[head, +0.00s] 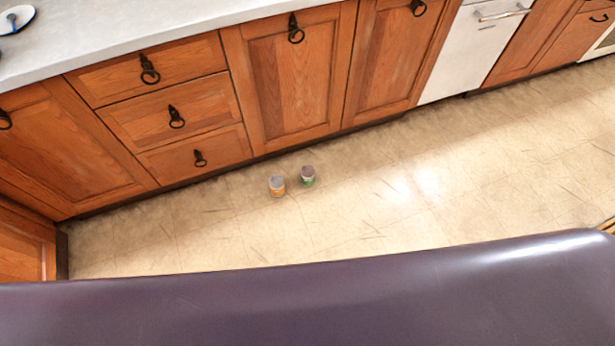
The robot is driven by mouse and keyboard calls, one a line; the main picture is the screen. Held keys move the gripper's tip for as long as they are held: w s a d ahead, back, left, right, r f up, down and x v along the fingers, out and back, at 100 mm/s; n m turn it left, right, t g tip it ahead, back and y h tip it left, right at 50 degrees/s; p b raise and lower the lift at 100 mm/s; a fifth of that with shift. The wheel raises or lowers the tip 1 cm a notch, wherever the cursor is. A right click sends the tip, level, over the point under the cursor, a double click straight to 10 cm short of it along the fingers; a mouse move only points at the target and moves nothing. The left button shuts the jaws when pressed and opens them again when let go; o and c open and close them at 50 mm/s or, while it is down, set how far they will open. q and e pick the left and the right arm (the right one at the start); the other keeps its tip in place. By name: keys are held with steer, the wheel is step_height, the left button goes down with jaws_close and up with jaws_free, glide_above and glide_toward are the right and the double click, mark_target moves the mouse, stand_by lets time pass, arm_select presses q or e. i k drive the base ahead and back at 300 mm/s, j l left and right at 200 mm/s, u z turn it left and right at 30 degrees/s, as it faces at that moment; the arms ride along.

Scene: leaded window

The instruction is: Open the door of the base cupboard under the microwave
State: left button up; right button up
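Wooden base cupboards run along the wall under a light grey counter in the head view. A cupboard door (290,85) with a dark ring handle (295,30) stands shut in the middle. Another shut door (393,62) with a ring handle (418,8) is to its right. A shut door (62,140) is at the left, its handle (4,120) at the picture's edge. No microwave is in view, so I cannot tell which door is under it. Neither of my grippers is in view.
Several drawers (172,112) sit between the left and middle doors. Two small cans, one orange-labelled (277,187) and one green-labelled (307,177), stand on the tiled floor before the cupboards. A white dishwasher-like front (468,50) is at right. Other floor is clear.

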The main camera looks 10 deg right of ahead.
mark_target(397, 45)
steer(key=i+l+u, duration=0.25)
steer(key=i+l, duration=0.5)
steer(key=l, duration=0.15)
